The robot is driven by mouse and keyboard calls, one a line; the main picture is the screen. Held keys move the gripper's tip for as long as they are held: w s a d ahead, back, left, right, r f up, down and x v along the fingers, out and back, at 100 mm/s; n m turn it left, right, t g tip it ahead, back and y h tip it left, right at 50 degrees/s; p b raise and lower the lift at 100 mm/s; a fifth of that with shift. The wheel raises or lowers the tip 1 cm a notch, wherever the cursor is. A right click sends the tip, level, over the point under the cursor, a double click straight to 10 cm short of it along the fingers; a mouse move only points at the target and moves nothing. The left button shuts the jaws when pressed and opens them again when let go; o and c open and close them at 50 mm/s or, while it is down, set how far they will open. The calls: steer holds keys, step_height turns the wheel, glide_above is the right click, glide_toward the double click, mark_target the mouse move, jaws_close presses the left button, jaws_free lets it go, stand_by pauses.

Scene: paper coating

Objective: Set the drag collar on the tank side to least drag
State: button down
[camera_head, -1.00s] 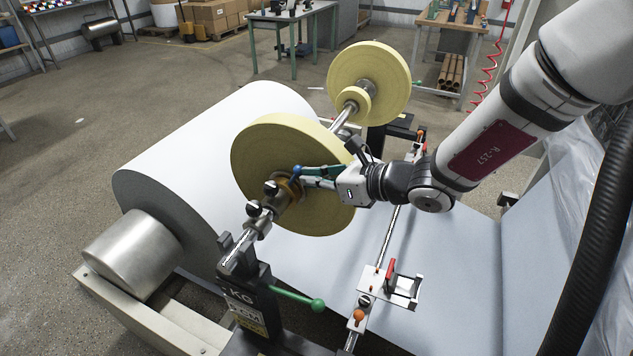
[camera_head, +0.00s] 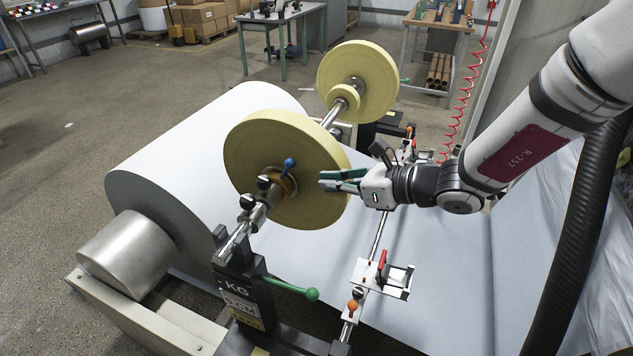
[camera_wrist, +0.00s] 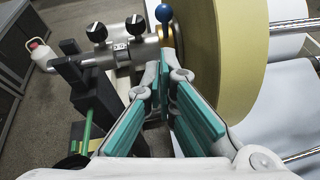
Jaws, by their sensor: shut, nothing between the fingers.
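A bronze drag collar (camera_head: 284,182) sits on the shaft at the near face of the yellow roll (camera_head: 318,205). Its short lever ends in a blue ball (camera_head: 290,163), which points up and slightly right in the head view. The blue ball also shows at the top of the wrist view (camera_wrist: 164,13), beyond my fingers. My gripper (camera_head: 322,181) is shut and empty, to the right of the collar and apart from it, in front of the roll's face. In the wrist view its teal fingers (camera_wrist: 168,76) point towards the shaft. Part of the collar is hard to make out there.
Black-knobbed clamps (camera_head: 247,202) sit on the shaft left of the collar. A stand (camera_head: 240,290) with a green-ended lever (camera_head: 312,294) holds the shaft's near end. A second yellow roll (camera_head: 378,80) is farther back. The white paper roll (camera_head: 175,150) lies left. A rail carries a red-levered bracket (camera_head: 382,270).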

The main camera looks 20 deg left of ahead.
steer(key=f+p+v, duration=0.1)
steer(key=p+v, duration=0.5)
steer(key=v, duration=0.1)
steer(key=shift+a+r+p+x, duration=0.15)
steer(key=shift+r+x, duration=0.2)
steer(key=shift+x, duration=1.7)
steer(key=shift+a+r+p+x, duration=0.2)
steer(key=shift+r+x, duration=0.2)
steer(key=shift+x, duration=1.6)
steer(key=shift+a+r+p+x, duration=0.15)
steer(key=shift+r+x, duration=0.2)
steer(key=shift+x, duration=1.7)
steer(key=shift+w+d, duration=0.1)
steer(key=shift+w, duration=0.1)
